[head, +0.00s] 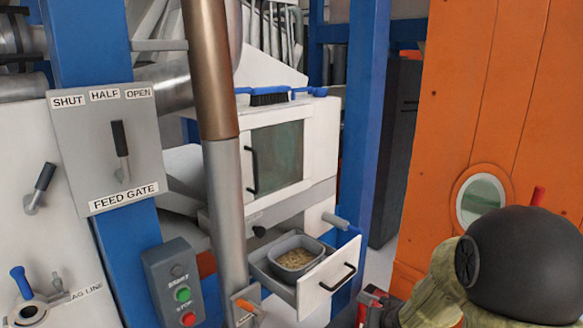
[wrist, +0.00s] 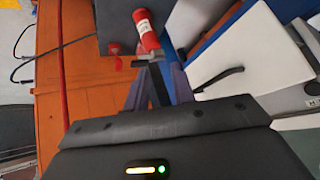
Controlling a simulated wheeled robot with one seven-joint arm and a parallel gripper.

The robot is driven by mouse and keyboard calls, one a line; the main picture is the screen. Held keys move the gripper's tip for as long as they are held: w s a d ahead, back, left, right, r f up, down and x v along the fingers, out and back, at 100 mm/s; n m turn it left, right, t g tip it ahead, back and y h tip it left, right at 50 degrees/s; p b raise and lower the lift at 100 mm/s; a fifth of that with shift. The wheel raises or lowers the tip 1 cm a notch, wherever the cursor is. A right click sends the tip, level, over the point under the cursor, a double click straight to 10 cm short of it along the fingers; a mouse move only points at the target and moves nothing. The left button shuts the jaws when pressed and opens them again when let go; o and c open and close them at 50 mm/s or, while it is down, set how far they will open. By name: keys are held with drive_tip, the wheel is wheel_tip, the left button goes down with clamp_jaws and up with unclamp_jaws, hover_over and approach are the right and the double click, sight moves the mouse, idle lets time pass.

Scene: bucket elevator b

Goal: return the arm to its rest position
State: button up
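My arm, with an olive fabric cover (head: 435,285) and a large black rounded part (head: 525,265), fills the lower right of the head view. My gripper (wrist: 150,65) shows in the wrist view as dark narrow fingers beyond the black housing. The fingers draw close together at their far end, and I cannot tell whether they are open or shut. I see nothing clearly held. The gripper itself is not clear in the head view.
A drawer (head: 310,292) stands pulled out, holding a grey tub (head: 297,257) of grain. The feed gate lever (head: 120,145) stands upright under HALF. A blue post (head: 357,130), an orange panel (head: 480,110) and a metal pipe (head: 224,190) are near. A red cylinder (wrist: 146,30) shows beyond the fingers.

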drive_tip(key=s+a+r+n+g+p, duration=0.1)
drive_tip(key=s+a+g, duration=0.1)
drive_tip(key=s, duration=0.6)
drive_tip(key=s+a+r+n+g, duration=0.1)
drive_tip(key=s+a+r+g, duration=0.1)
drive_tip(key=s, duration=0.5)
drive_tip(key=shift+s+a+n+g+p, duration=0.4)
drive_tip(key=shift+a+g, duration=0.2)
drive_tip(key=shift+a, duration=0.25)
